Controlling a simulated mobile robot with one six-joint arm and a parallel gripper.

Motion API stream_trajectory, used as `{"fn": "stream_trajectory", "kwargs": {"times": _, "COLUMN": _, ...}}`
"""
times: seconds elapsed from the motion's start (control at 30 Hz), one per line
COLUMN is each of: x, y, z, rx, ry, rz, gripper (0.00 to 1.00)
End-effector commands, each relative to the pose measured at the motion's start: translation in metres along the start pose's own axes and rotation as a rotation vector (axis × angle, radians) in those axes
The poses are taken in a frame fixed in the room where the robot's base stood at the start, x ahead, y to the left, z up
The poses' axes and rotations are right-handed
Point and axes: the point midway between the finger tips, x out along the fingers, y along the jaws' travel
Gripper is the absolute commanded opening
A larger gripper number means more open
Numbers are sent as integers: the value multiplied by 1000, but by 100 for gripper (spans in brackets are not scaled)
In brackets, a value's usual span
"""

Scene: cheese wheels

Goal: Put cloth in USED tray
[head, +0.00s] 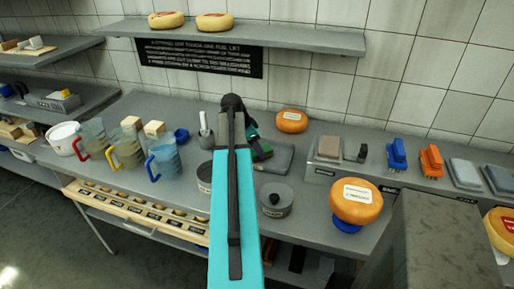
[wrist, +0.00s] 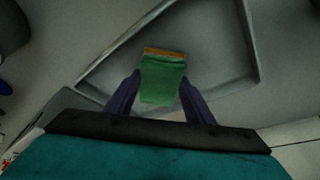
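The cloth (wrist: 162,80) is a small green folded piece with an orange-brown edge. In the wrist view it sits between the two dark fingers of my gripper (wrist: 160,88), which touch its sides, so the gripper looks shut on it. A shallow grey tray (wrist: 222,62) with a raised rim lies below the cloth. In the head view, the tray (head: 281,157) stands on the counter behind the lidded grey pot, and the cloth (head: 263,151) shows at its left part. My arm hides some of this area. I cannot read a USED label on the tray.
A lidded grey pot (head: 276,201) stands in front of the tray. A cheese wheel (head: 291,121) lies behind it and another (head: 356,197) sits on a blue stand to the right. Jugs (head: 126,153) stand left. Brushes (head: 397,155) stand on the right.

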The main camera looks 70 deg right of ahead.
Motion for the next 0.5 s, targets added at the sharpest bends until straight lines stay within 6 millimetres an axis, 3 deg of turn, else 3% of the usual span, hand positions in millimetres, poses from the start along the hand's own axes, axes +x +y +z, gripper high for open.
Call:
{"fn": "stream_trajectory", "kwargs": {"times": 0.03, "x": 0, "y": 0, "z": 0, "rx": 0, "ry": 0, "rz": 0, "gripper": 54}}
{"fn": "stream_trajectory", "kwargs": {"times": 0.1, "x": 0, "y": 0, "z": 0, "rx": 0, "ry": 0, "rz": 0, "gripper": 66}}
{"fn": "stream_trajectory", "kwargs": {"times": 0.5, "x": -3, "y": 0, "z": 0, "rx": -1, "ry": 0, "rz": -1, "gripper": 66}}
